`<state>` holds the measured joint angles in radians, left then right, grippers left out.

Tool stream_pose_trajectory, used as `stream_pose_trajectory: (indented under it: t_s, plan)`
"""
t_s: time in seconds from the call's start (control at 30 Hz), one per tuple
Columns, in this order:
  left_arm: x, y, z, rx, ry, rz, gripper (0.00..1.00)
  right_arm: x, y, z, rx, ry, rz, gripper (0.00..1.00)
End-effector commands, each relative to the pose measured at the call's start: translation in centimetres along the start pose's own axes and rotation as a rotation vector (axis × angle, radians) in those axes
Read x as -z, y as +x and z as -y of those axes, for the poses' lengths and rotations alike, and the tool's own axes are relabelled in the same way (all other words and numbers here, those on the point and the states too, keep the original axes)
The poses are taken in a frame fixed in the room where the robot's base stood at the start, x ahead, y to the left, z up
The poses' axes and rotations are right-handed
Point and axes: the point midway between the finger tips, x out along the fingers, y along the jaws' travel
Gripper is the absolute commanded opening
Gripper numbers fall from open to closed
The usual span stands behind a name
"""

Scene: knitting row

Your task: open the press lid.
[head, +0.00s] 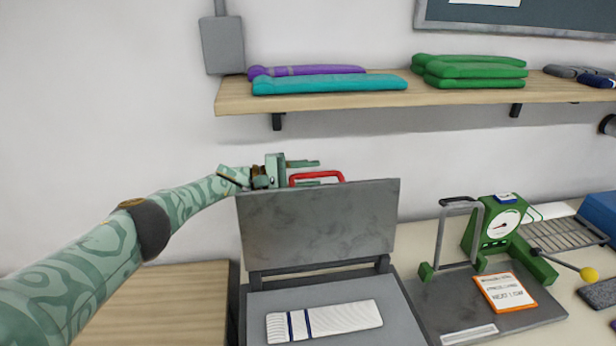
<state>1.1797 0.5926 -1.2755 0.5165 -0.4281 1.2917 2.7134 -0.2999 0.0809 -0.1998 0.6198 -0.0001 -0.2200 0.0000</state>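The press lid (318,222) is a grey plate standing raised, close to upright, on hinges at the back of the press base (395,312). Its red handle (328,173) is on the lid's upper edge. A white sock-like knit piece with dark blue stripes (345,317) lies flat on the base. My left gripper (318,173) is at the lid's top edge with its fingers apart, pointing right beside the red handle. Whether a finger touches the handle cannot be told. My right gripper is out of view.
A green press with a dial (500,225) and an orange-edged card (505,292) stands at right. Above, a wooden shelf (440,99) holds teal, purple and green folded knits. A wooden surface (165,305) at left is clear. A wire rack (565,236) lies far right.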

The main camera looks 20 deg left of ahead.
Motion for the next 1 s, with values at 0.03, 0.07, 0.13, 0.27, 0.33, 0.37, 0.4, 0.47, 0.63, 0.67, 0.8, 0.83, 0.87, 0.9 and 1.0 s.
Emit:
stream_pose_trajectory:
  t_s: [0.03,0.07,0.13,0.27,0.33,0.37,0.4,0.47,0.63,0.67,0.8,0.83,0.87,0.9,1.0]
  plan:
    - [0.0,0.0,0.1,0.001,0.0,0.0,0.36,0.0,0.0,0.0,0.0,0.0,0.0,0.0]
    - [0.0,0.0,0.1,0.002,0.0,0.0,0.36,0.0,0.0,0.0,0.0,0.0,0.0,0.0]
    - [0.0,0.0,0.2,0.002,0.0,-0.001,0.36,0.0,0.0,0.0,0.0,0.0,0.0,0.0]
    - [0.0,-0.2,0.2,0.003,-0.001,-0.002,0.36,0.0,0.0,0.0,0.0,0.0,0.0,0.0]
    - [0.1,-0.8,0.2,0.003,-0.001,-0.002,0.36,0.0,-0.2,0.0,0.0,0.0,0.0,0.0]
    - [0.0,-1.1,0.1,0.003,-0.001,-0.002,0.36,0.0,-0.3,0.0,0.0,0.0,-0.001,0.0]
    - [0.1,-1.8,0.1,0.003,-0.001,-0.003,0.36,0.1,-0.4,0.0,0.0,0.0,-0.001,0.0]
    - [0.0,-3.0,0.1,0.004,0.0,-0.004,0.36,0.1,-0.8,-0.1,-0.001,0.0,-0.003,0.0]
    - [0.1,-7.7,0.1,0.004,0.0,-0.004,0.36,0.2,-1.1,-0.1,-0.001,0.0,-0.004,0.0]
    - [0.1,-8.5,0.2,0.005,0.0,-0.005,0.36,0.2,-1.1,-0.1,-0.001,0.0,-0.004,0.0]
    - [0.1,-12.1,0.2,0.004,0.0,-0.003,0.36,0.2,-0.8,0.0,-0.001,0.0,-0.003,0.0]
    - [0.1,-12.7,0.3,0.003,0.0,-0.003,0.36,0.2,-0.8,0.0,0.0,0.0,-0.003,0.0]
    - [0.1,-13.3,0.3,0.003,-0.001,-0.003,0.36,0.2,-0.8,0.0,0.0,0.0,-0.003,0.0]
    - [0.1,-14.1,0.2,0.003,-0.001,-0.003,0.36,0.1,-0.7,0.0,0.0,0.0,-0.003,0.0]
    - [0.1,-15.3,0.2,0.003,0.0,-0.002,0.36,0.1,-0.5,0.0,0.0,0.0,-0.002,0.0]
